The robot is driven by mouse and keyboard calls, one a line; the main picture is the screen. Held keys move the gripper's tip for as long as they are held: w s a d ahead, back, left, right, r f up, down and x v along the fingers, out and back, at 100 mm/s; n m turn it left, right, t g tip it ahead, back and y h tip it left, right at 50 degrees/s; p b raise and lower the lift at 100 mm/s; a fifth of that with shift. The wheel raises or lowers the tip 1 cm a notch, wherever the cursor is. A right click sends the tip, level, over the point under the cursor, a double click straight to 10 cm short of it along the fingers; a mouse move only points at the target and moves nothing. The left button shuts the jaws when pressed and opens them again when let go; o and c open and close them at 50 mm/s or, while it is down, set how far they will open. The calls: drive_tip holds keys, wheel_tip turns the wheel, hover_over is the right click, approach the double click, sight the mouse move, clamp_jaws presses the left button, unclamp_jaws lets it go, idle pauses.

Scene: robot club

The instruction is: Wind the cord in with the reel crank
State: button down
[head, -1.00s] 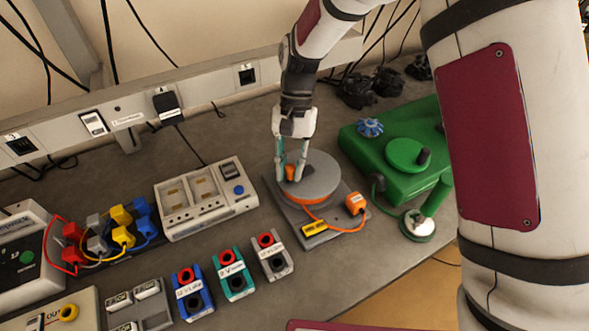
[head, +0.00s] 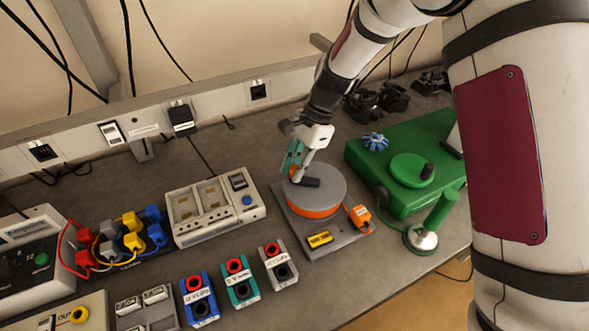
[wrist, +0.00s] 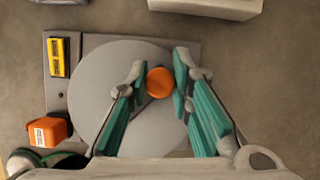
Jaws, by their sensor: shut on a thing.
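The cord reel is a round grey disc (head: 325,190) on a grey base plate (head: 322,247), with orange cord (head: 315,211) wound around its drum. Its orange crank knob (wrist: 160,82) stands off-centre on the disc. My gripper (head: 294,168) is shut on this knob, one teal-padded finger on each side in the wrist view. In the head view the fingers hide much of the knob. An orange plug block (head: 360,216) sits at the base plate's right edge, with a short bit of orange cord beside it.
A beige meter box (head: 213,207) stands left. Blue, teal and grey terminal blocks (head: 240,282) line the front. Two wheeled black items (head: 375,102) lie behind.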

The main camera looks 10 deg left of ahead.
drive_tip(key=shift+w+f+m, duration=0.1)
drive_tip(key=shift+m, duration=0.2)
drive_tip(key=c, duration=1.4)
unclamp_jaws()
drive_tip(key=shift+c, duration=0.2)
drive_tip(key=v, duration=1.2)
drive_tip(key=shift+d, duration=0.15)
